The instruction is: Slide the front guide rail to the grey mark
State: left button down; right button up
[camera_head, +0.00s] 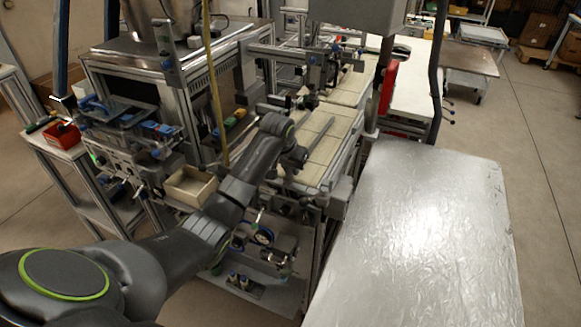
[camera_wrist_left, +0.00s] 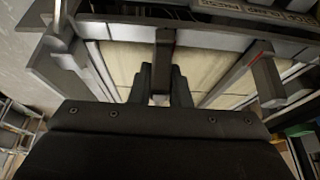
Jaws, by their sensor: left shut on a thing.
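My left gripper (camera_head: 298,158) is at the near end of the conveyor, low over its pale belt. In the left wrist view its two dark fingers (camera_wrist_left: 163,88) are shut on the end of a narrow dark grey bar (camera_wrist_left: 164,50), which looks like a guide rail. A second, wider grey bar (camera_wrist_left: 265,78) stands to the right, apart from the fingers. In the head view a grey bar (camera_head: 318,135) lies along the belt near the gripper; I cannot tell which of the two it is. I cannot make out the grey mark. My right gripper is not in view.
The pale conveyor belt (camera_head: 338,126) runs away from me between metal side frames. A metal machine (camera_head: 160,75) stands to the left, with an open cardboard box (camera_head: 190,186) before it. A shiny foil-covered table (camera_head: 415,240) is at the right, with nothing on it.

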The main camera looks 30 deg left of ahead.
pick_arm(q)
jog(key=shift+d+r, duration=0.1)
jog(key=shift+d, duration=0.1)
jog(key=d+p, duration=0.3)
jog(key=d, duration=0.3)
jog(key=shift+w, duration=0.15)
jog(key=shift+d, duration=0.4)
jog(key=shift+a, duration=0.1)
jog(key=c, duration=1.4)
grip_release()
jog(key=shift+o, duration=0.2)
